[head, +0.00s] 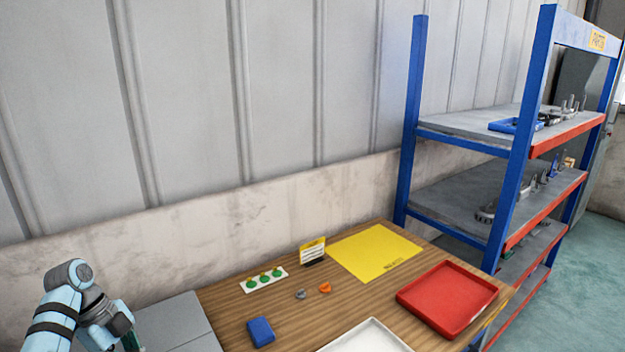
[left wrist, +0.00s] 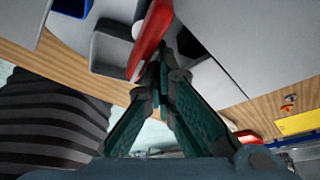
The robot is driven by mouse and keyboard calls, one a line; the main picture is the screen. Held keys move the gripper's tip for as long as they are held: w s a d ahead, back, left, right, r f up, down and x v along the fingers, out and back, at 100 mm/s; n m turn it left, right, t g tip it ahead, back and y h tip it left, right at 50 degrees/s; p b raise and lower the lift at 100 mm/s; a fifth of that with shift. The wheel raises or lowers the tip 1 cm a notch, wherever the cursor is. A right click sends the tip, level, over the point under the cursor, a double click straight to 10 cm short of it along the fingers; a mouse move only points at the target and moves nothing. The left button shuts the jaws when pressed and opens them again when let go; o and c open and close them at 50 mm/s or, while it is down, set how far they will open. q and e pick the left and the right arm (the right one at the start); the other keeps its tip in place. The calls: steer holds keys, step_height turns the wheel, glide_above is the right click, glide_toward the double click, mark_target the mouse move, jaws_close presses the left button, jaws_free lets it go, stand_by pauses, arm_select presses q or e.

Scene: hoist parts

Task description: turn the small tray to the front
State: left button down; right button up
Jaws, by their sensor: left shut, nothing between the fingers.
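Which thing is the small tray is not certain. In the left wrist view a small dark grey open tray (left wrist: 112,46) lies near the fingertips. A long red piece (left wrist: 150,38) lies beside it, just beyond the fingers. My left gripper (left wrist: 160,78) is shut and empty, its fingertips close to the red piece; whether they touch it I cannot tell. In the head view my left arm is at the lower left, its gripper mostly cut off by the bottom edge. The right gripper is in neither view.
The wooden table holds a red tray (head: 447,299), a white tray (head: 366,338), a blue box (head: 260,332), a yellow mat (head: 376,252), a small sign (head: 313,250), green parts on a white strip (head: 264,280), and an orange part (head: 325,288). A blue-framed shelf (head: 522,140) stands right.

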arm_select(q)
step_height(320, 180, up, 6)
steer(key=m+p, duration=0.2)
steer(key=p, duration=0.5)
steer(key=shift+d+r+g, duration=0.15)
steer(key=shift+d+g, duration=0.1)
steer(key=shift+g, duration=0.15)
